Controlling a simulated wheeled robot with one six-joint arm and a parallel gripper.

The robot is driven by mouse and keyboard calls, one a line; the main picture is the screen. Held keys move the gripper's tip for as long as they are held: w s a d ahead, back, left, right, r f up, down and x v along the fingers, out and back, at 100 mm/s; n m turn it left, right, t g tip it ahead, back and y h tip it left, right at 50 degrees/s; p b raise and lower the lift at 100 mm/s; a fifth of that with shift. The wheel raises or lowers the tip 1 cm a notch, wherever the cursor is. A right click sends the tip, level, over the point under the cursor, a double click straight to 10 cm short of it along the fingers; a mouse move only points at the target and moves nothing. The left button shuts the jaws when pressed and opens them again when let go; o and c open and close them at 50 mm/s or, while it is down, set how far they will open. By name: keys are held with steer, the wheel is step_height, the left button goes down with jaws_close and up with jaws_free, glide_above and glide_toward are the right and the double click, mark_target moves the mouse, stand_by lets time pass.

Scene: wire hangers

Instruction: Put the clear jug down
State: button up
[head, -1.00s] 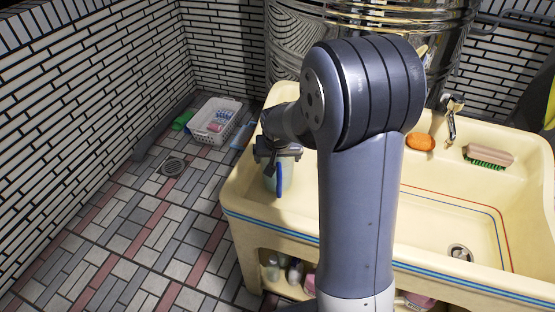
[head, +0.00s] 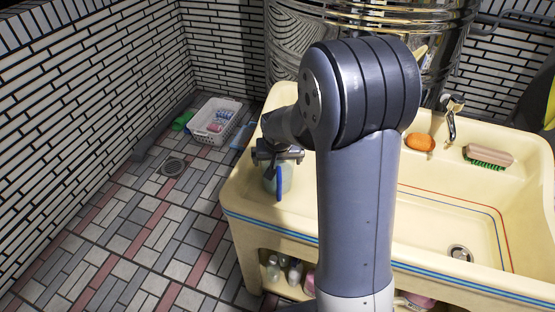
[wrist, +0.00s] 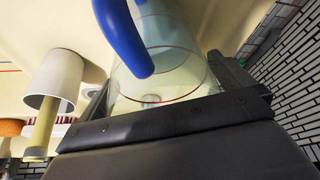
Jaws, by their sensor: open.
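The clear jug (head: 286,180) with a blue handle stands on the left ledge of the cream sink (head: 245,198). In the wrist view the jug (wrist: 188,62) fills the upper middle, its round rim towards the camera and its blue handle (wrist: 124,38) to the left. My gripper (wrist: 168,92) is open, with one finger on each side of the jug's rim. In the head view my gripper (head: 278,155) is over the top of the jug and hides its rim. Whether either finger touches the jug cannot be told.
A white cup (wrist: 56,76) with a yellowish rod is left of the jug in the wrist view. An orange sponge-like thing (head: 420,142) and a brush (head: 488,156) lie on the sink's back ledge. A white basket (head: 214,120) is on the floor. Bottles (head: 283,268) stand below the sink.

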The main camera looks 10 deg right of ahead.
steer(key=v, duration=1.1)
steer(key=shift+s+a+r, duration=0.1)
steer(key=shift+s+r, duration=0.05)
steer(key=shift+r, duration=0.15)
